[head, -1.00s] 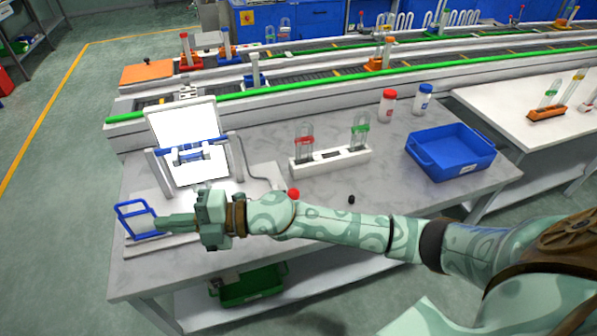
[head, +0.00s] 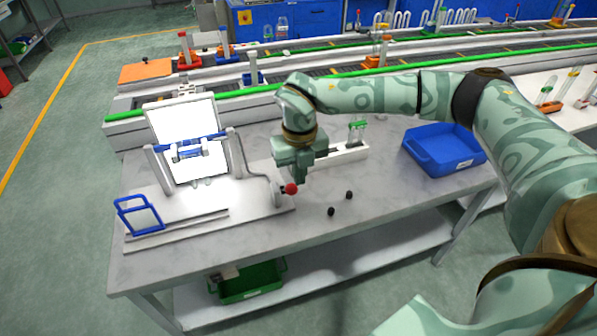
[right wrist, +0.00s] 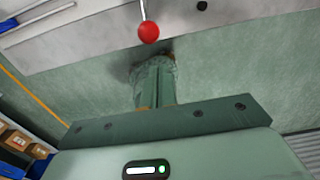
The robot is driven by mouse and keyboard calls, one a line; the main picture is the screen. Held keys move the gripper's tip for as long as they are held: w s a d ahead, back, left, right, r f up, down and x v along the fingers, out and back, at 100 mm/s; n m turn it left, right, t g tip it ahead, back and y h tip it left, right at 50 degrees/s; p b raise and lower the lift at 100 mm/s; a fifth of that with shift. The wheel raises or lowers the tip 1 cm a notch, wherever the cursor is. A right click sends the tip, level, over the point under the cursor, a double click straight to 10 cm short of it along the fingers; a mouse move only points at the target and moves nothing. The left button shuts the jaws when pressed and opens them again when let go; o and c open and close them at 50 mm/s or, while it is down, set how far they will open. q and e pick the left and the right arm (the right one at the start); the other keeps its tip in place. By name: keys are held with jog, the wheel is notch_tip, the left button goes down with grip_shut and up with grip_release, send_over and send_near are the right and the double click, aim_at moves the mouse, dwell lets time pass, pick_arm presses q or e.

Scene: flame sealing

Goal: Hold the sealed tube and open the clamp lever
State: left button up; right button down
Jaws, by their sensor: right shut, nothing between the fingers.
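The clamp fixture has a bright white panel and a blue clamp bar (head: 190,147) at the left of the bench. Its lever ends in a red ball knob (head: 291,188), which also shows with its thin rod at the top of the right wrist view (right wrist: 148,32). My right gripper (head: 299,180) points down close by the knob, its fingers (right wrist: 155,78) shut and empty. In the right wrist view the knob appears outside the fingers. Something small and clear shows below the panel; I cannot tell whether it is the sealed tube. My left gripper is not in view.
A white rack (head: 349,153) with a green-banded tube (head: 357,131) stands behind my right arm, partly hidden. A blue bin (head: 444,150) stands to its right. Two black knobs (head: 331,211) lie on the bench. A blue frame (head: 138,215) stands front left.

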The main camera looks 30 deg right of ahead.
notch_tip(320, 180, down, 8)
jog(key=b, duration=0.4)
jog(key=shift+f, duration=0.15)
notch_tip(320, 180, up, 10)
jog(key=s+p, duration=0.2)
jog(key=p, duration=0.8)
jog(key=shift+s+a, duration=0.4)
